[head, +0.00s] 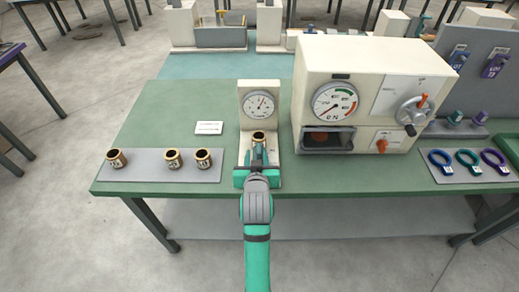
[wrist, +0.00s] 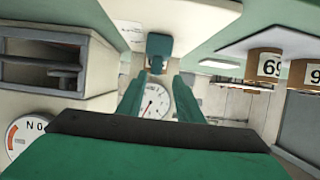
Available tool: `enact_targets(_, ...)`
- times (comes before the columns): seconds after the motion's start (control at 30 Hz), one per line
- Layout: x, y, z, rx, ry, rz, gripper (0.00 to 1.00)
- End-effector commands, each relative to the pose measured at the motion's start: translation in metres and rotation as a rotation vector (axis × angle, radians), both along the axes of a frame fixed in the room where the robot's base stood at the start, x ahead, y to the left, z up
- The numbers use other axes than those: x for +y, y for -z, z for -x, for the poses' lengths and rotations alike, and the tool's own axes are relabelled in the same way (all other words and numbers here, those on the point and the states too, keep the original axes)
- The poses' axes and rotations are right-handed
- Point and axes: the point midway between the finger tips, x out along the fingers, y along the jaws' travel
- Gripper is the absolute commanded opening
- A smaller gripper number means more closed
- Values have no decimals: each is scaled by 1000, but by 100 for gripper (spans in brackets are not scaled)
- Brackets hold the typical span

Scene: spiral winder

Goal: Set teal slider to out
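A cream dial stand (head: 245,92) stands on the green table, its dial facing me. My gripper (head: 258,158) is over the front of the stand's base and hides part of it. In the wrist view, which looks upside down, my gripper (wrist: 159,82) has its two teal fingers apart with nothing between them. A dark teal block (wrist: 158,46) on the stand's base shows beyond the fingertips, apparently the teal slider. It looks apart from the fingers. A brass cup-like part (head: 258,137) shows at the stand just beyond my gripper.
A large cream machine (head: 372,75) with a gauge, a crank and an orange knob (head: 382,146) stands close at right. Several brass spools stand on a grey mat (head: 137,175) at left. A white card (head: 209,128) lies behind them. Ring-handled tools (head: 467,161) lie at far right.

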Motion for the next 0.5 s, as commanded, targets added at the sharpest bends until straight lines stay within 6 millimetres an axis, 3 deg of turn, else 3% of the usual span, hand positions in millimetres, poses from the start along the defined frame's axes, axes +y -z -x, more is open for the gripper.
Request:
enact_targets(0.2, -10, 13, -32, 1, 15, 0, 33)
enact_targets(0.5, -11, 20, -48, 0, 16, 0, 33)
